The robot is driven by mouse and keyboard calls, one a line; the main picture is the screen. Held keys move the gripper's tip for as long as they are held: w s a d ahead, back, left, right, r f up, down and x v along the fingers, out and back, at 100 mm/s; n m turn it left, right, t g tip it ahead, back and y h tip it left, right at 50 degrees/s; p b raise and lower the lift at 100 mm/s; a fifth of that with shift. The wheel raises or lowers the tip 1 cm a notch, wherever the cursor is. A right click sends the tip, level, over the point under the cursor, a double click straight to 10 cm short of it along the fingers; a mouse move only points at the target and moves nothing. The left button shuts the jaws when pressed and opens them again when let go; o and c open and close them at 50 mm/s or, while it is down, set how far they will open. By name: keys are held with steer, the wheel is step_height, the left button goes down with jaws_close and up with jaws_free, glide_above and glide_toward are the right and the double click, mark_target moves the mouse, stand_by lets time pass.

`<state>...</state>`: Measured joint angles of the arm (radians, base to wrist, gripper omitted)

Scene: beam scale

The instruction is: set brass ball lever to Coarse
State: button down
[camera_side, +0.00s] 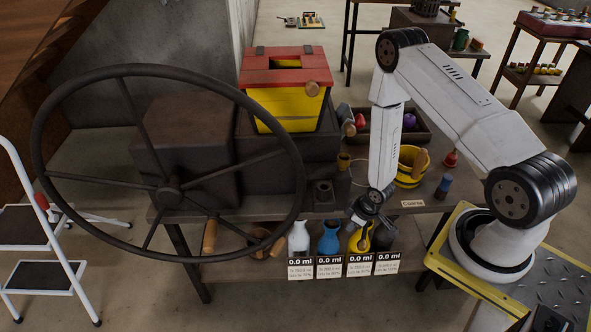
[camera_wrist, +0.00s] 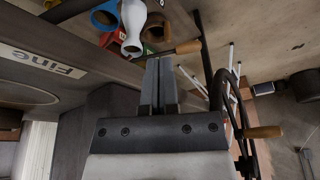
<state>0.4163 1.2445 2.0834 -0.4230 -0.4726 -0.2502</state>
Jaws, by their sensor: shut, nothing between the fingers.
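I cannot pick out a brass ball lever for certain in either view. A "Coarse" label (camera_side: 412,203) sits on the bench's front edge, to the right of my gripper (camera_side: 360,215) in the side view. A "Fine" label (camera_wrist: 42,62) shows at the left of the wrist view. My gripper (camera_wrist: 160,64) has its two fingers together with nothing between them. It hangs low at the bench's front edge, above the row of bottles. In the wrist view a rod with a wooden handle (camera_wrist: 187,47) lies just beyond the fingertips; whether they touch is unclear.
A large spoked wheel (camera_side: 169,196) stands at the left. A red and yellow hopper (camera_side: 284,80) is behind it. White (camera_side: 299,238) and blue (camera_side: 329,240) bottles stand below the bench edge over "0.0 ml" cards. A yellow bucket (camera_side: 407,180) stands on the bench at right.

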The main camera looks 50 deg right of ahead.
step_height(320, 180, down, 6)
steer(key=s, duration=0.1)
steer(key=shift+s+d, duration=0.2)
steer(key=shift+s, duration=0.15)
stand_by(0.6)
stand_by(0.3)
steer(key=s+d+n+y, duration=0.1)
steer(key=s+d+n, duration=0.4)
steer(key=s+d, duration=0.3)
steer(key=shift+s+d+n+g+y, duration=0.3)
steer(key=shift+s+g, duration=0.1)
steer(key=shift+s, duration=1.85)
steer(key=shift+w+a, duration=0.1)
